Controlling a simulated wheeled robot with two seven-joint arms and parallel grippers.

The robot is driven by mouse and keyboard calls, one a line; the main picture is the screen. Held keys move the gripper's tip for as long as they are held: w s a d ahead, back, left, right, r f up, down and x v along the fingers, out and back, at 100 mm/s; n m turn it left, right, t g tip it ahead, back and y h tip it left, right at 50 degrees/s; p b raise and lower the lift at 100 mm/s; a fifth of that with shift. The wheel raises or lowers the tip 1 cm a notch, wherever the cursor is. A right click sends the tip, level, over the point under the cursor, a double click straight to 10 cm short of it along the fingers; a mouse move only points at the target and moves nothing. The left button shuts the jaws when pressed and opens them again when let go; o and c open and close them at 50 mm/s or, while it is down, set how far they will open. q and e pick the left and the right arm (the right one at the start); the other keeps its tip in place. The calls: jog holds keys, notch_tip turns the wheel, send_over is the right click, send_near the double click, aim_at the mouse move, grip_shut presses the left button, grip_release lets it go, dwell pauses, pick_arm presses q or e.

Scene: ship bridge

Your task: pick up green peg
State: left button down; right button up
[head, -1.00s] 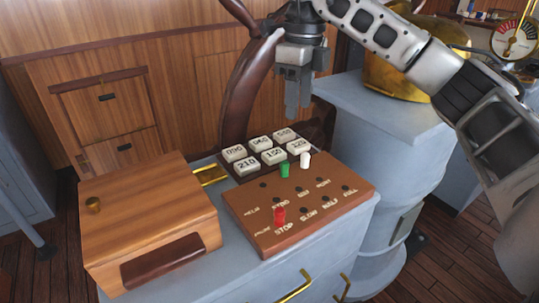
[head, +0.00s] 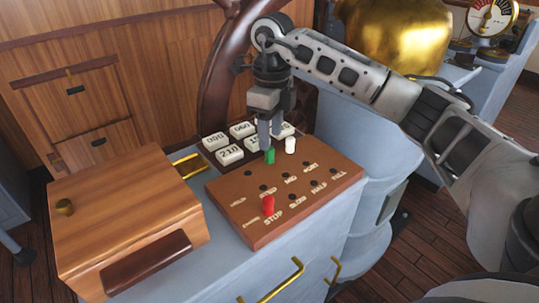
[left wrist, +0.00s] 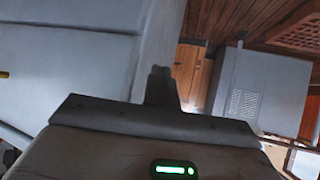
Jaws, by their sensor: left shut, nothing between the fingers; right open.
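The green peg (head: 270,157) stands upright near the far edge of the brown peg board (head: 240,225). A white peg (head: 290,146) stands to its right and a red peg (head: 268,206) nearer the front, by the STOP label. My right gripper (head: 271,140) points down with its fingertips right at the top of the green peg and partly hides the number blocks behind. It is open; whether its fingers are around the peg or just above it, I cannot tell. My left gripper (left wrist: 162,84) shows only in the left wrist view, shut and empty, away from the board.
White number blocks (head: 230,154) sit in a dark tray just behind the board. A wooden box (head: 120,215) with a dark handle stands to the left. A dark wheel rim (head: 218,90) rises behind, and a brass housing (head: 395,45) stands at the back right.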

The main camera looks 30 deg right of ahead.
aim_at(270, 159)
notch_tip(270, 159, down, 4)
jog(key=shift+s+a+p, duration=0.15)
jog(key=shift+p, duration=0.15)
grip_shut()
jog(key=shift+r, duration=0.2)
